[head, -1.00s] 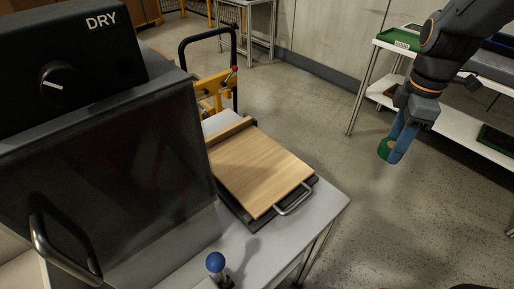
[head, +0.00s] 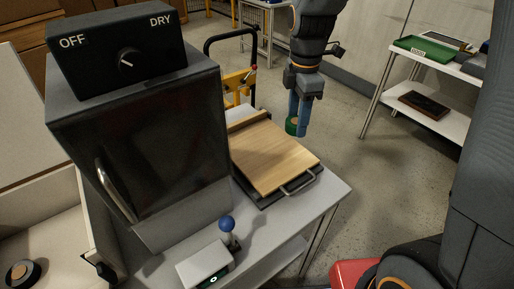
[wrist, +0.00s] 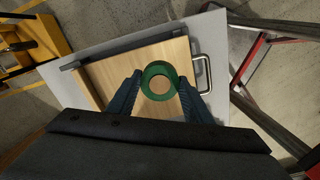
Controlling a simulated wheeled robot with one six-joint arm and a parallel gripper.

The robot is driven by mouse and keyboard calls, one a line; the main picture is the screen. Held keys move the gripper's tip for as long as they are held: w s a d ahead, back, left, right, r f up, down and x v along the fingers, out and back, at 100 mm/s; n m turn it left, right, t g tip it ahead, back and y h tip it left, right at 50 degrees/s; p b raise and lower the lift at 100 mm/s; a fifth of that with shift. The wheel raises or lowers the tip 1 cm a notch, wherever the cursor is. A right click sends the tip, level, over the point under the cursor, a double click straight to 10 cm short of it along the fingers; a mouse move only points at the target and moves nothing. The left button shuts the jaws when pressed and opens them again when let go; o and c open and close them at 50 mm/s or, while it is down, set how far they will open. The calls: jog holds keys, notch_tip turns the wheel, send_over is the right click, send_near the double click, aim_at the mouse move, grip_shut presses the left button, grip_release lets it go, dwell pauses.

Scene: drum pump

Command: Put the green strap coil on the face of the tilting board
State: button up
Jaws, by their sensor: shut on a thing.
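The green strap coil (wrist: 159,68) is a ring with an open middle, held between the blue fingers of my gripper (wrist: 160,95) in the wrist view. In the head view the coil (head: 291,125) shows at the fingertips of my gripper (head: 298,128), over the far right part of the board. The tilting board (head: 267,158) is a light wooden panel with a metal handle at its near right edge, and it looks flat on its dark base. In the wrist view the board (wrist: 105,80) lies below the coil, with a gap that I cannot measure.
A grey cabinet (head: 145,140) with an OFF/DRY knob stands left of the board. A blue ball-topped lever (head: 227,224) stands on the table (head: 318,206) in front. A yellow cart (head: 238,82) is behind. A shelf with a green tray (head: 424,49) is at right.

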jog(key=w+a+r+n+p, duration=0.1)
jog(key=a+n+p, duration=0.15)
jog(key=a, duration=0.45)
send_over(266, 150)
jog(key=shift+n, duration=0.25)
notch_tip(266, 150, down, 5)
jog(key=shift+r, duration=0.2)
jog(key=shift+w+f+p, duration=0.1)
jog(key=shift+f+p, duration=0.6)
jog(key=shift+f, duration=1.8)
jog(key=shift+f, duration=0.1)
jog(key=o, duration=1.1)
jog(key=shift+c, duration=0.2)
